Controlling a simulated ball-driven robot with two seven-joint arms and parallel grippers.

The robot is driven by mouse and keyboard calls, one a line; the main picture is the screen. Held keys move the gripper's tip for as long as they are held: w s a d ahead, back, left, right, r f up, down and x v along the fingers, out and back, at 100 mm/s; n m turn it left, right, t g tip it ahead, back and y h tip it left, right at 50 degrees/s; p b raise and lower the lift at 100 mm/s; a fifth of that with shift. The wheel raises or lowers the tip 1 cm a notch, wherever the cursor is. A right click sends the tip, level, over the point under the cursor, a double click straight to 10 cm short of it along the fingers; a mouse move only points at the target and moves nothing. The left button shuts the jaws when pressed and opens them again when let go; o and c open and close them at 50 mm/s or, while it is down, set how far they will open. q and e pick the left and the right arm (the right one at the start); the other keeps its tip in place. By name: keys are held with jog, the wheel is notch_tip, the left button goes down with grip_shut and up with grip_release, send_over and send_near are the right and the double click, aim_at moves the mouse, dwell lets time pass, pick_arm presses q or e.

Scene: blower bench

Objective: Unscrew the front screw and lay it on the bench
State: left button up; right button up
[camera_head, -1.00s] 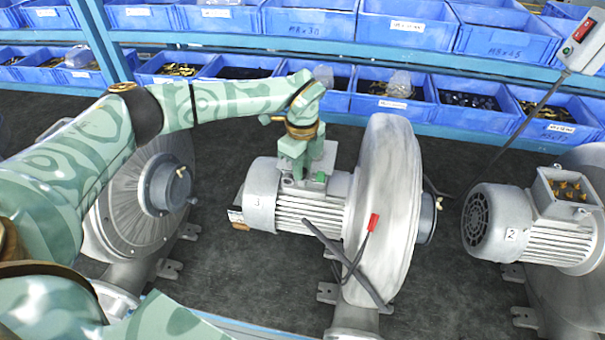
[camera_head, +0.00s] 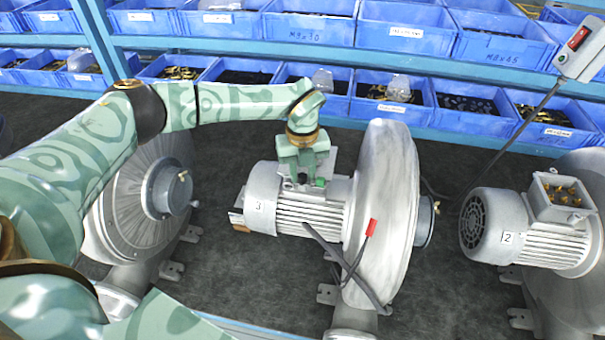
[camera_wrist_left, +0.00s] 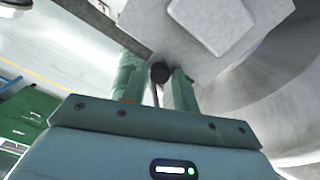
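Blower motor number 3 (camera_head: 292,214) lies on the bench with a pale grey terminal box (camera_head: 326,160) on top. My left gripper (camera_head: 303,178) points down at the near side of this box. In the left wrist view its two fingers (camera_wrist_left: 156,88) stand apart on either side of a small dark round part (camera_wrist_left: 160,73) at the box cover (camera_wrist_left: 212,20). A gap shows beside that part, and I cannot tell if it is the front screw. In the head view the fingers hide the spot. My right gripper is not in view.
The silver blower housing (camera_head: 386,215) rises just right of the box. A cable with a red end (camera_head: 370,227) hangs in front. More blowers stand left and right (camera_head: 525,225). Blue bins (camera_head: 386,95) line the back. Dark bench surface (camera_head: 245,275) is free in front of motor 3.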

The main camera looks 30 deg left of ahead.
pick_arm(q)
jog(key=m, duration=0.4)
jog(key=shift+r+m+p, duration=0.1)
jog(key=shift+m+p, duration=0.3)
jog(key=m+p, duration=0.1)
jog(key=m, duration=0.5)
jog(key=shift+m, duration=0.4)
jog(key=m, duration=0.5)
jog(key=shift+c, duration=0.3)
